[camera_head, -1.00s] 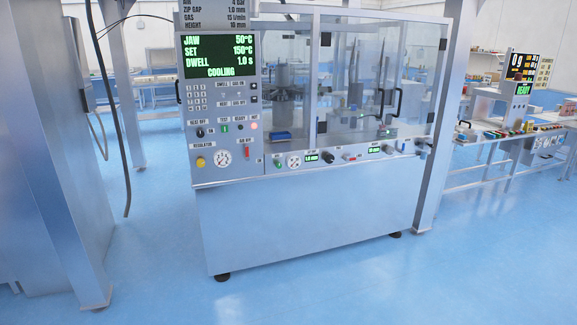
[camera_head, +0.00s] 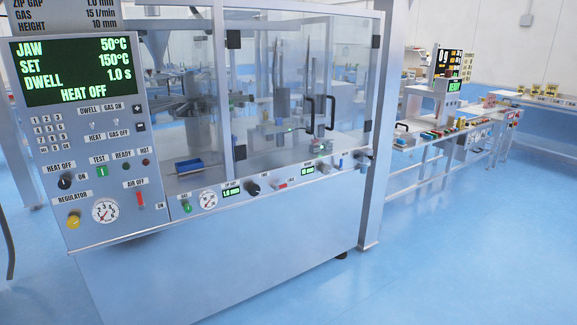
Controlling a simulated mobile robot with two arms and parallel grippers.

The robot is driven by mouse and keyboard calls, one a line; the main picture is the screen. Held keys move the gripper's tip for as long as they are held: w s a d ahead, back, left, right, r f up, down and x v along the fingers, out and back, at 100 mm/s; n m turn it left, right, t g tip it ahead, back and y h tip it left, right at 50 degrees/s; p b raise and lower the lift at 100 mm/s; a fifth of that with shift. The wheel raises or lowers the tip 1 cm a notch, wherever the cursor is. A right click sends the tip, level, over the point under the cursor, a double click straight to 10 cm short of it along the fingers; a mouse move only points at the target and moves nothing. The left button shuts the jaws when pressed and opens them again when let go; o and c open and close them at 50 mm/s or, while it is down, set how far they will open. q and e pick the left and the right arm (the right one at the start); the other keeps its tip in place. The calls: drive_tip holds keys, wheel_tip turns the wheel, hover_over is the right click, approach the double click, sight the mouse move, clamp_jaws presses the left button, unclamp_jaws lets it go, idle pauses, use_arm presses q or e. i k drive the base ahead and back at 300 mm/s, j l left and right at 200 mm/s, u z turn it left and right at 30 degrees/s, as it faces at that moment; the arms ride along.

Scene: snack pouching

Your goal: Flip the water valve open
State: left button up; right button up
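No valve label reading water is legible. A small blue handle (camera_head: 341,162) stands near the right end of the machine's lower front panel, and it may be the water valve; its setting is too small to tell. A red-tipped lever (camera_head: 281,185) sits further left on the same panel. A red lever (camera_head: 141,198) under the AIR OFF label is on the control panel. Neither of my grippers is in view.
The sealing machine (camera_head: 220,270) fills the left and middle, with clear doors and black handles (camera_head: 320,113). Its display (camera_head: 75,70) reads HEAT OFF. A metal post (camera_head: 372,200) stands at its right. A bench with goods (camera_head: 440,135) is beyond. Blue floor (camera_head: 480,240) is clear at right.

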sight(340, 167)
drive_tip(key=i+l, duration=0.2)
drive_tip(key=l, duration=0.2)
drive_tip(key=i+l, duration=0.2)
drive_tip(key=l, duration=0.15)
drive_tip(key=i+l, duration=0.2)
drive_tip(key=l, duration=0.2)
drive_tip(key=i+l, duration=0.2)
drive_tip(key=l, duration=0.15)
drive_tip(key=i+l, duration=0.2)
drive_tip(key=l, duration=0.2)
drive_tip(key=i+l+z, duration=0.1)
drive_tip(key=i, duration=0.95)
drive_tip(key=i+l+z, duration=0.1)
drive_tip(key=i+l, duration=0.15)
drive_tip(key=i, duration=0.75)
